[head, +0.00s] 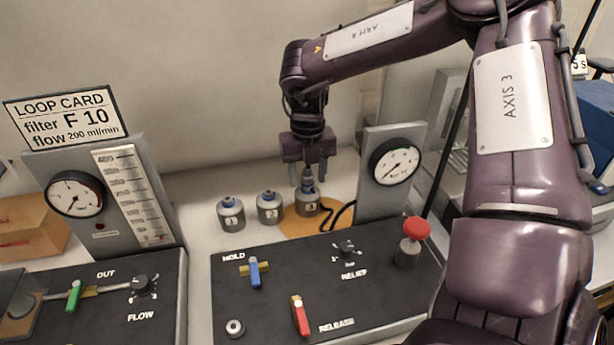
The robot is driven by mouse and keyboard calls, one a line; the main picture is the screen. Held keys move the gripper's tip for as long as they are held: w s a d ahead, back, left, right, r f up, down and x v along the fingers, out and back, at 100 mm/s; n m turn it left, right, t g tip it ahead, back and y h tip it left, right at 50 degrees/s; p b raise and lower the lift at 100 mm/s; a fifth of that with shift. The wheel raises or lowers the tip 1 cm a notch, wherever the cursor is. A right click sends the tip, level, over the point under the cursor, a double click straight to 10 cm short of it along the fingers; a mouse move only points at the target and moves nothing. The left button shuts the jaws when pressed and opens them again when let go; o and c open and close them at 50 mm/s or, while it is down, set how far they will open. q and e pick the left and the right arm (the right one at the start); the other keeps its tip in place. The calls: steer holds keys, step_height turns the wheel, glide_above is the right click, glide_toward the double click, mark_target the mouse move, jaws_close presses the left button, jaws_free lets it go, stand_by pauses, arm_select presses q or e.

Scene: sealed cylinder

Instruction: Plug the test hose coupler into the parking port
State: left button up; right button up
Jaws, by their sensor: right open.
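My right gripper (308,178) points down at the back of the bench, with its jaws open. A small grey fitting, which looks like the test hose coupler (308,181), sits between its fingers on top of the rightmost grey cylinder (306,205). I cannot tell whether the fingers touch it. A black hose (338,213) curves beside that cylinder towards the gauge panel. A round metal port (235,328), possibly the parking port, is at the front left of the black HOLD/RELEASE panel (280,290) and looks empty. My left gripper is not in view.
Two more grey cylinders with blue tops, left (231,214) and middle (269,208), stand beside it. The rightmost stands on an orange disc (289,229).

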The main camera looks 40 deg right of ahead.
mark_target(308, 167)
stand_by(0.8)
jaws_close()
steer(key=shift+r, duration=0.15)
steer(key=shift+r+p, duration=2)
steer(key=shift+r, duration=0.9)
